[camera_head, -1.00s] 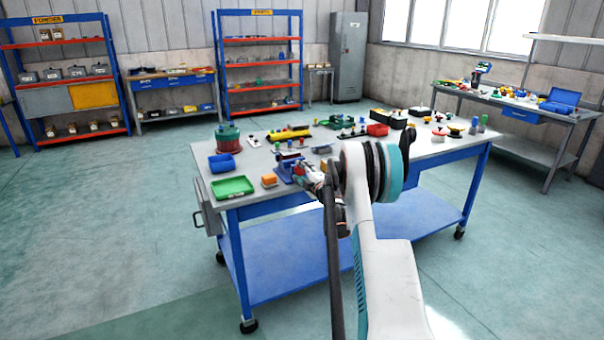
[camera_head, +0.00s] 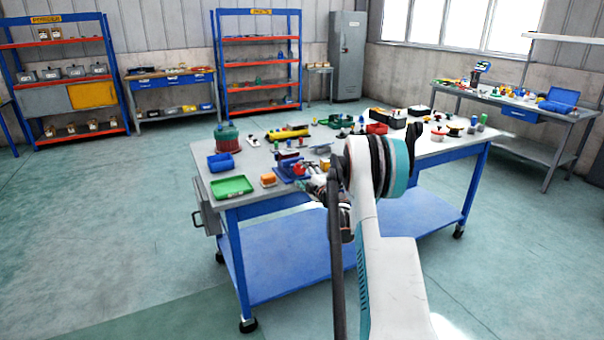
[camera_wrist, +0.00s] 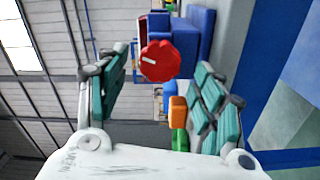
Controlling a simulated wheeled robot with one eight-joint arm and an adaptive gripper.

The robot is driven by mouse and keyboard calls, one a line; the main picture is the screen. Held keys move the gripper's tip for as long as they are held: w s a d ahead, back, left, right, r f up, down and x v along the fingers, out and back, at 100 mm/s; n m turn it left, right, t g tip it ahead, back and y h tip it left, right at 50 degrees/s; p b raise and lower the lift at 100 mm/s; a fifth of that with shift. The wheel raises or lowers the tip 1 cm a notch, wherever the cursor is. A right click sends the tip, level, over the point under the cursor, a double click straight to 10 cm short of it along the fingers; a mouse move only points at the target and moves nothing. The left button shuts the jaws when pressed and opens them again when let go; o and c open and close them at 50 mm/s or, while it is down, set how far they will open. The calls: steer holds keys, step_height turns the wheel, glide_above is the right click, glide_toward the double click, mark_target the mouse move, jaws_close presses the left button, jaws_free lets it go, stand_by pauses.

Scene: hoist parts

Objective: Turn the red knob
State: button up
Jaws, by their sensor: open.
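The red knob (camera_wrist: 161,61) is round with a scalloped rim and a short white mark on its face. In the wrist view it sits in front of a blue block-shaped body (camera_wrist: 198,38). My gripper (camera_wrist: 162,64) is open, with one teal-padded finger on each side of the knob in the picture. I see clear gaps between the knob and both fingers. In the head view the blue device (camera_head: 287,163) stands on the workbench, but my arm and its small size make the knob hard to pick out there.
An orange block (camera_head: 268,180) and a green tray (camera_head: 232,186) lie near the workbench's (camera_head: 205,208) front left edge. A blue bin (camera_head: 221,162) and a green-and-red round part (camera_head: 227,138) stand behind them. Several small parts crowd the bench behind the device.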

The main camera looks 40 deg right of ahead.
steer(key=v, duration=0.9)
steer(key=shift+s, duration=0.25)
